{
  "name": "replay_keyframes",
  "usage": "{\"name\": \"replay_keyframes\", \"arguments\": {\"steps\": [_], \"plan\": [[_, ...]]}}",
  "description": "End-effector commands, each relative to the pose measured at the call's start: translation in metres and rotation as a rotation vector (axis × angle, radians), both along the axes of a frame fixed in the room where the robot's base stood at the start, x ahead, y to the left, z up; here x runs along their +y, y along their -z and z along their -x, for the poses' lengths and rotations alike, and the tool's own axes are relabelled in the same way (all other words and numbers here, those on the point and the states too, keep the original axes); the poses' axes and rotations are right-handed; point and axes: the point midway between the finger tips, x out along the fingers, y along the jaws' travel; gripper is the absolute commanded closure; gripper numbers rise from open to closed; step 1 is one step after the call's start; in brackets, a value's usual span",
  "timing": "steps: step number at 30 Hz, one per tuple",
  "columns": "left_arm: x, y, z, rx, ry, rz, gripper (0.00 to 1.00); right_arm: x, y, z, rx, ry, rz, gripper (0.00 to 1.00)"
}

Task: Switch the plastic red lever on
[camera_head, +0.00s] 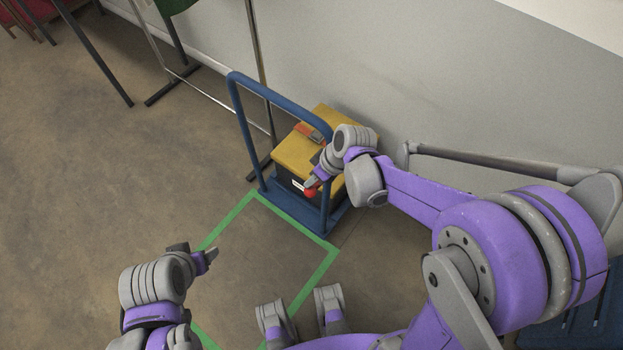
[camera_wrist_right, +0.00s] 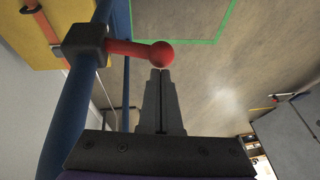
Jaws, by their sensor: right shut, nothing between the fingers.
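The red lever (camera_wrist_right: 128,47) sticks out sideways from a black mount (camera_wrist_right: 85,42) on a blue rail, and ends in a round red knob (camera_wrist_right: 162,54). In the head view the knob (camera_head: 310,191) shows low beside the cart's handle frame. My right gripper (camera_wrist_right: 160,74) is shut and empty, its fingertips right at the knob; I cannot tell whether they touch it. In the head view the right gripper (camera_head: 313,182) partly covers the lever. My left gripper (camera_head: 204,254) is low at the left, away from the lever; its finger gap is unclear.
The blue cart (camera_head: 232,100) carries a yellow-topped box (camera_head: 296,152) and stands close to the grey wall (camera_head: 400,80). Green tape (camera_head: 232,221) marks a bare floor area before it. A metal rack (camera_head: 160,55) stands behind at the left. The left floor is open.

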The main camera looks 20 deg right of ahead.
Motion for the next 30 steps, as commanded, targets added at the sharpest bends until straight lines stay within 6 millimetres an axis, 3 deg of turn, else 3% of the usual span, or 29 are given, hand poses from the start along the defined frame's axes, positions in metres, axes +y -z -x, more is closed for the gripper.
{"name": "replay_keyframes", "arguments": {"steps": [20,30], "plan": [[0.000,0.005,0.000,0.001,0.000,0.000,0.30,0.006,0.007,0.004,-0.053,-0.001,0.069,1.00],[0.000,0.017,0.001,0.005,0.000,0.000,0.30,0.016,0.021,0.012,-0.155,-0.007,0.197,1.00]]}}
